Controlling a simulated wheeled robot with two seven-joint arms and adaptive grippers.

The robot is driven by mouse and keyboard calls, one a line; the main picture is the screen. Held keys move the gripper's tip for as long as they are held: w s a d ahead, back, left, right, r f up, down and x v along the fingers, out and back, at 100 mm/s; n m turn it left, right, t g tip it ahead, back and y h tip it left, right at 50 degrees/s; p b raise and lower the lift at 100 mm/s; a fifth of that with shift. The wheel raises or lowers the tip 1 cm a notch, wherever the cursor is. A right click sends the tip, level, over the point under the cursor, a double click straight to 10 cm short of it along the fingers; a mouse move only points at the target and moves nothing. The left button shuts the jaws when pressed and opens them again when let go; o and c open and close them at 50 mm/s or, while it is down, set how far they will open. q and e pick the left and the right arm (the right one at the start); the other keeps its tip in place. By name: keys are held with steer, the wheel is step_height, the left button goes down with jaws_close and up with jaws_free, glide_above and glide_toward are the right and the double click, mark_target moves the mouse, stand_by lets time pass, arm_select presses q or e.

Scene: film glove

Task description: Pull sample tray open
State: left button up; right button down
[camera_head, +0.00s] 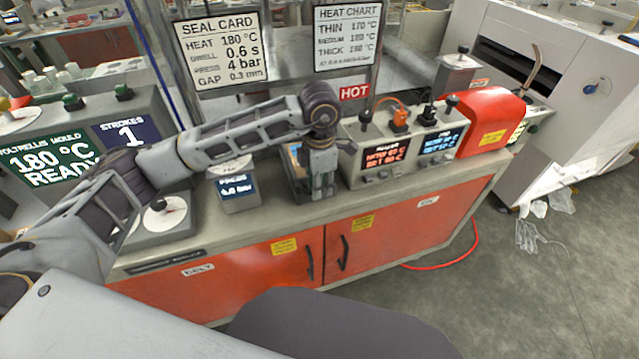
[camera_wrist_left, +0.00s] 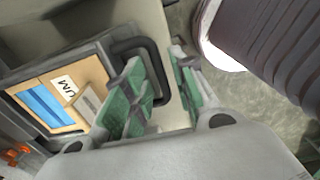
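The sample tray (camera_head: 294,170) is a dark box on the bench top, partly hidden behind my left gripper (camera_head: 321,192). In the left wrist view the tray (camera_wrist_left: 102,50) shows a tan inside with a blue piece and a white label. A black loop handle (camera_wrist_left: 158,67) stands out from its side. My left gripper (camera_wrist_left: 162,78) points down with its green-padded fingers apart, and the handle's outer bar shows between them. One finger hides part of the handle. I cannot tell whether the fingers touch it. My right gripper is not in view.
A controller with red and blue displays (camera_head: 385,160) stands close right of the gripper. A small press gauge (camera_head: 238,190) and a round dial (camera_head: 160,214) stand to the left. Sign boards (camera_head: 220,50) rise behind. The red cabinet (camera_head: 225,277) is below the bench, with floor at right.

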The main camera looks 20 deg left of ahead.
arm_select(q)
step_height(320, 180, up, 12)
stand_by(1.1)
steer(key=shift+f, duration=0.1)
stand_by(0.4)
